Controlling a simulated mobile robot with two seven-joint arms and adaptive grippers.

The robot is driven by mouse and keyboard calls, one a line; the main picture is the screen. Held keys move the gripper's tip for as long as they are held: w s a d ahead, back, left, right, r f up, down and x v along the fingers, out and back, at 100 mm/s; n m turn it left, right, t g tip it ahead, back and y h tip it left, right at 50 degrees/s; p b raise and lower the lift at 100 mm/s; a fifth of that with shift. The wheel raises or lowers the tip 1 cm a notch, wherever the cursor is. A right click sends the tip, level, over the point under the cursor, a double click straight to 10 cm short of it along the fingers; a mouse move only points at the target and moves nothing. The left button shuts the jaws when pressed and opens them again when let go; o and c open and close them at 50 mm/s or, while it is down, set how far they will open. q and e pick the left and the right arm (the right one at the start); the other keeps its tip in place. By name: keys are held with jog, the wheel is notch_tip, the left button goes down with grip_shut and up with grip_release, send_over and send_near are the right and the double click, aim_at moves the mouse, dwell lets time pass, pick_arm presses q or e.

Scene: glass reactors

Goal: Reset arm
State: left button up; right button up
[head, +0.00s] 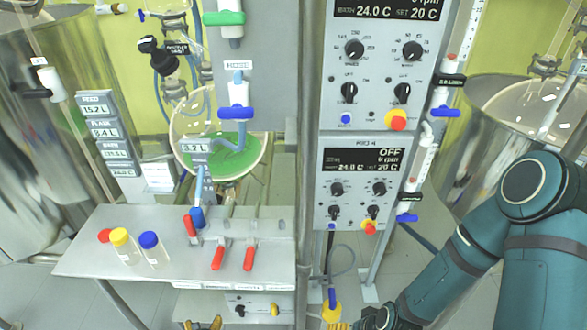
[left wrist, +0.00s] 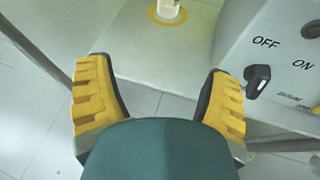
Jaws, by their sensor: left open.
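My left gripper (head: 203,324) shows only as yellow-and-black fingertips at the bottom edge of the head view, below the front shelf. In the left wrist view its two yellow ridged fingers (left wrist: 160,105) are spread wide with nothing between them. My right arm is teal and comes in from the right, reaching down to the bottom edge of the head view. A ridged yellow piece (head: 340,325) by its end looks like part of my right gripper, mostly cut off, so its jaw state cannot be told.
A grey shelf (head: 80,262) carries bottles with red, yellow (head: 124,246) and blue (head: 153,250) caps, plus red-handled valves (head: 218,257). A switch box (head: 250,305) sits below; its OFF/ON knob (left wrist: 257,80) is right of my left fingers. Control panels (head: 362,185) and glass vessels stand behind.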

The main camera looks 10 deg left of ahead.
pick_arm(q)
jog(key=w+d+r+m+h, duration=0.1)
jog(key=d+m, duration=0.1)
jog(key=w+d+r+m+h, duration=0.1)
jog(key=w+d+m+h, duration=0.1)
jog(key=d+m, duration=0.1)
jog(key=w+d+r+m+g+h, duration=0.1)
jog(key=w+d+r+m, duration=0.1)
jog(key=d+m, duration=0.1)
jog(key=shift+d+h, duration=0.25)
jog(key=shift+h, duration=0.15)
jog(key=s+d+r+m+g+h, duration=0.2)
jog(key=d+r+m+g+h, duration=0.15)
jog(key=d+r+m, duration=0.4)
jog(key=s+d+r+m+g+h, duration=0.1)
jog(key=s+d+r+m+g, duration=0.3)
jog(key=s+r+m, duration=0.45)
jog(key=s+d+r+m+g, duration=0.4)
jog(key=s+d+r+m, duration=0.15)
jog(key=s+m, duration=0.6)
jog(key=w+d+r+m+t, duration=0.1)
jog(key=w+r+m, duration=0.1)
jog(key=w+r, duration=0.3)
jog(key=shift+w+d+r, duration=0.25)
jog(key=shift+w+d, duration=0.15)
jog(key=shift+w, duration=0.5)
pick_arm(e)
jog(key=shift+w+f, duration=0.15)
jog(key=shift+w, duration=0.45)
